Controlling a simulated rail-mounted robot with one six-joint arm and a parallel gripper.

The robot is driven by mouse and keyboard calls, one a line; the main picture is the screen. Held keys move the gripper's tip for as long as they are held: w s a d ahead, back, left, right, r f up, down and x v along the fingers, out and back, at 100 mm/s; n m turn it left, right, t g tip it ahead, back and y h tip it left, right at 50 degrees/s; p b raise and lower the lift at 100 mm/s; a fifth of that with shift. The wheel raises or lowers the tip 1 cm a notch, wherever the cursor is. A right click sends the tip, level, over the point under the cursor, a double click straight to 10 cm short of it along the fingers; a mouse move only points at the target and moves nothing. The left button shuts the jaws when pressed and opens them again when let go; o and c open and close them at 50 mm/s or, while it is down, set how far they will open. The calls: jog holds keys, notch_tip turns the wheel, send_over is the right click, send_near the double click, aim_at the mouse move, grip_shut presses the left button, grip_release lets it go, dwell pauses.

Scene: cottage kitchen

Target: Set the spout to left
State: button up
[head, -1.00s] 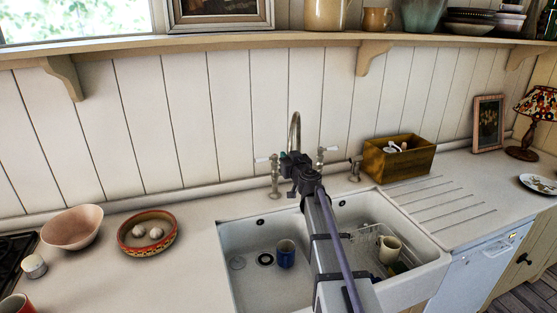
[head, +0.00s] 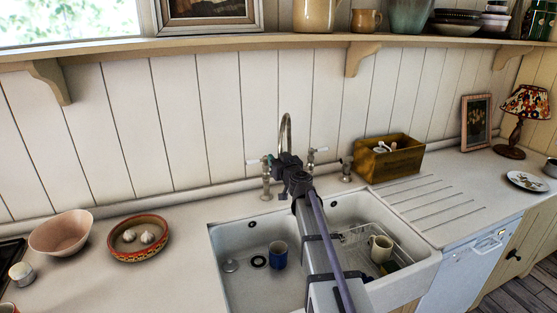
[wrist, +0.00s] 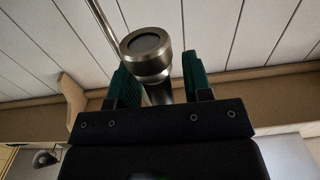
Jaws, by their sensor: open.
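The spout (head: 287,127) is a tall, curved metal swan neck rising behind the double sink (head: 222,262), near its divider. Its lower end is hidden behind my gripper (head: 284,166) in the head view. In the wrist view, the round metal end of the spout (wrist: 147,46) shows between the green-padded fingers of my gripper (wrist: 160,78). The fingers are spread, one on each side of it. The right finger has a visible gap to it; the left one is very close, and I cannot tell whether it touches.
Tap handles (head: 266,178) stand beside the spout. A blue mug (head: 279,257) is in the left basin; a wire rack (head: 362,236) with a cream mug (head: 380,248) is in the right. A wooden box (head: 398,161) stands behind the drainer. A shelf (head: 220,47) runs above.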

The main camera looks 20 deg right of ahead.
jog(key=s, duration=1)
jog(key=shift+s, duration=0.25)
jog(key=shift+a, duration=0.1)
